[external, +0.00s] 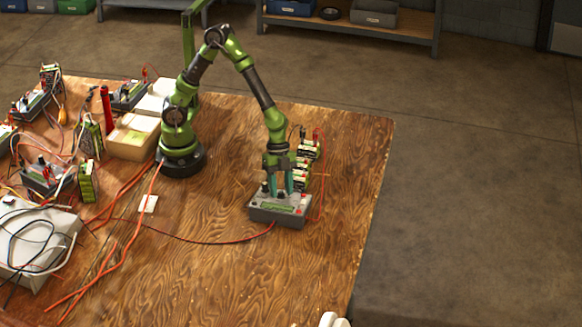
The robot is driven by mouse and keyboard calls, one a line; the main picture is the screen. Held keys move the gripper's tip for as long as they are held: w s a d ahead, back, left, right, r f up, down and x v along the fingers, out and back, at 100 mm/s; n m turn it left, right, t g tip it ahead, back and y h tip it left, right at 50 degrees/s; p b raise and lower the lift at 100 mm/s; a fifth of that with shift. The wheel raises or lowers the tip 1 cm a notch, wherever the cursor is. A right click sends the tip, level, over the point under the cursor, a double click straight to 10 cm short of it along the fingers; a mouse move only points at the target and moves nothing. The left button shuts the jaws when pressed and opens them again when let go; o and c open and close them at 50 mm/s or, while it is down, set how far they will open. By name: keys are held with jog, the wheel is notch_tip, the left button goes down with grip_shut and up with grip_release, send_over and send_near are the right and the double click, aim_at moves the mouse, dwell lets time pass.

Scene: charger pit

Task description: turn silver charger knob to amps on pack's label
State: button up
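The grey charger (263,217) sits near the right side of the wooden table, with a greenish display, dark knobs and red buttons on its sloped face. My gripper (278,191) points straight down over the charger's back part, its teal fingertips at or just above the top face. Whether it touches a knob, and whether its fingers are open or shut, I cannot tell. The silver knob is not distinguishable at this size. Green-and-black battery packs (308,151) stand in a row behind the charger, partly hidden by my gripper. Their label text is too small to read.
Red and black leads (230,242) run from the charger across the table. The left side is crowded with other chargers (42,178), packs, boxes (132,137) and cables. The table's front middle is clear. Its right edge (373,217) is close by.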

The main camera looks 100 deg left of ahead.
grip_shut()
jog(key=shift+n, duration=0.3)
jog(key=n, duration=0.2)
jog(key=n+t+y, duration=0.1)
jog(key=n, duration=0.2)
jog(key=shift+s+d+n, duration=0.15)
jog(key=shift+d+n, duration=0.05)
jog(key=shift+n, duration=0.1)
jog(key=n, duration=0.2)
jog(key=n+y, duration=0.1)
jog(key=n, duration=0.2)
jog(key=shift+d+n+y, duration=0.1)
jog(key=shift+n+y, duration=0.2)
jog(key=shift+o, duration=0.6)
grip_release()
